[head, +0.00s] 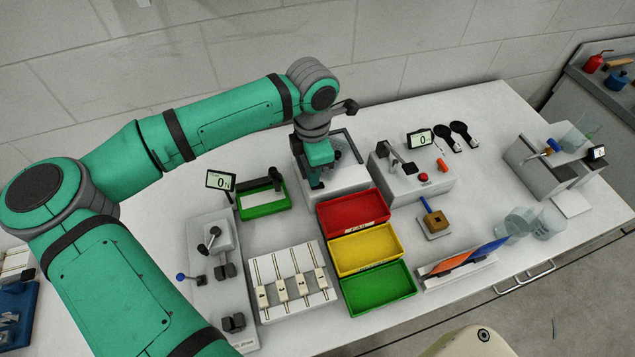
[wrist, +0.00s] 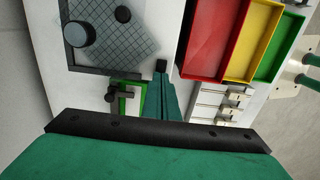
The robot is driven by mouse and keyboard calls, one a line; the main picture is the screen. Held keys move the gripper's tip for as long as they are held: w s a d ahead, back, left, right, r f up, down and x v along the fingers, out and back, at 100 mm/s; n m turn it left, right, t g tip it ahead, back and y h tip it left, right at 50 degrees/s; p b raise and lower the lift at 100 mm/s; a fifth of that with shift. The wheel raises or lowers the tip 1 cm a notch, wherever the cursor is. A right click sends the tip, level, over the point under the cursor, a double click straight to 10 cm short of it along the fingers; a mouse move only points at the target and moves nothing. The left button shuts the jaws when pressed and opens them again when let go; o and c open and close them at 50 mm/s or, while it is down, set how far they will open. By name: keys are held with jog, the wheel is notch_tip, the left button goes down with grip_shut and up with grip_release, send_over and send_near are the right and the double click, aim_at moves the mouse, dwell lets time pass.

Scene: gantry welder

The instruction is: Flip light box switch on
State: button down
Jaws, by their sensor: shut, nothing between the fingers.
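A white box with a dark-framed, gridded grey top (head: 349,150) stands at the back middle of the table in the head view. It looks like the light box, and its gridded panel (wrist: 110,30) fills the upper left of the wrist view. My gripper (head: 316,185) points down at the box's front left part. In the wrist view my gripper (wrist: 161,68) is shut and empty, its dark tip near the panel frame's corner. I cannot make out the switch; the gripper may hide it. Contact with the box cannot be told.
Red (head: 353,212), yellow (head: 365,249) and green (head: 378,288) bins stand in front of the box. A green tray (head: 263,199) is to its left. A white device with a red button (head: 423,177) is close on its right.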

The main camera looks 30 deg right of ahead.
jog(key=shift+f, duration=0.55)
jog(key=shift+s+f, duration=0.1)
jog(key=shift+f, duration=0.05)
dwell(0.5)
notch_tip(320, 180, up, 7)
dwell(0.9)
dwell(0.5)
